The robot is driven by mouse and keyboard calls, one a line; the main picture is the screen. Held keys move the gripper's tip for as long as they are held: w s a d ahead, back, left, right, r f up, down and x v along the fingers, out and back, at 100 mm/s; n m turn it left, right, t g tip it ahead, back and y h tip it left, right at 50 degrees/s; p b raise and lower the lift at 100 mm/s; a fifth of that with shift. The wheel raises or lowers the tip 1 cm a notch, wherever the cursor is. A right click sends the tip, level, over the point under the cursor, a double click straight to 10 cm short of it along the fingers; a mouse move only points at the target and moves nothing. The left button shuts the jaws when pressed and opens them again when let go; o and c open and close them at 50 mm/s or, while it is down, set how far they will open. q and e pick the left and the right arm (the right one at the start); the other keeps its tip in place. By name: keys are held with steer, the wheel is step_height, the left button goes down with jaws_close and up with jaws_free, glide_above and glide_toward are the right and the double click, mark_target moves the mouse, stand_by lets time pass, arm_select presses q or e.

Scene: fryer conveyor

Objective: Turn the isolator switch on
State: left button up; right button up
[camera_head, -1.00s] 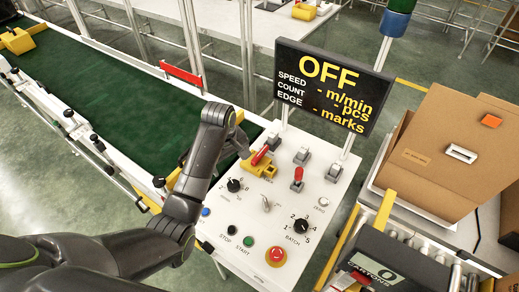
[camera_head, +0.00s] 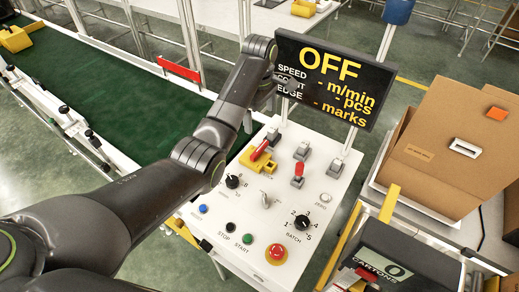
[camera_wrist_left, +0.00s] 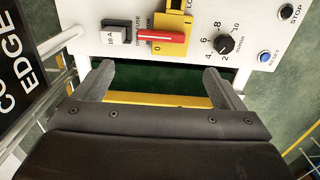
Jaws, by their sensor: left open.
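The isolator switch is a red lever on a yellow base (camera_head: 252,163) at the upper left of the white control panel (camera_head: 236,213). In the left wrist view the red lever (camera_wrist_left: 160,38) lies crosswise beside the 0 mark, and a 1 mark shows further up the yellow plate. The display (camera_head: 331,79) reads OFF. My left gripper (camera_wrist_left: 160,72) is open and empty, with the switch just beyond its fingertips and apart from them. In the head view its dark fingers are hard to make out against the display. My right gripper is not in view.
Knobs, buttons and a red emergency stop (camera_head: 277,251) fill the panel front. A green conveyor (camera_head: 110,95) runs at left. A cardboard box (camera_head: 445,150) stands at right.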

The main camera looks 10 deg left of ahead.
mark_target(260, 148)
arm_select(q)
step_height(260, 148, down, 14)
steer(key=shift+s+r+p, duration=0.1)
steer(key=shift+r+p, duration=0.15)
steer(key=shift+p, duration=0.15)
steer(key=c, duration=0.7)
